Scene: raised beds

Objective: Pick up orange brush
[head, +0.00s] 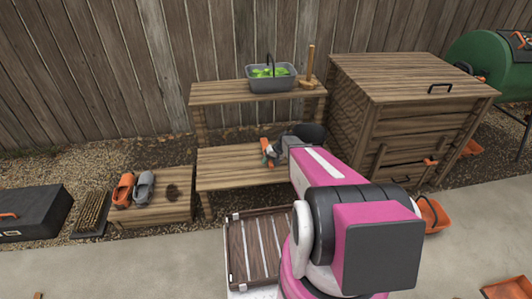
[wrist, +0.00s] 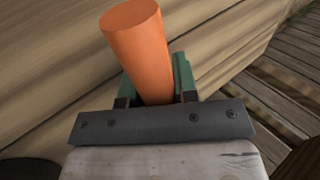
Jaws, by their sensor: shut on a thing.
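The orange brush shows in the wrist view as a thick orange handle (wrist: 138,50) standing up between the jaws. In the head view a small orange piece of it (head: 265,146) shows at the end of my arm. My gripper (head: 270,153) is over the lower wooden shelf of the bench and is shut on the handle. In the wrist view my gripper (wrist: 158,88) has green fingers on both sides of the handle. The brush's other end is hidden. I cannot tell whether the brush touches the shelf.
The upper shelf (head: 215,92) holds a grey basin (head: 271,84) with green contents and a wooden-handled tool (head: 308,65). A wooden box (head: 420,80) stands right. A low stand (head: 155,212) with clogs (head: 144,186) is left.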

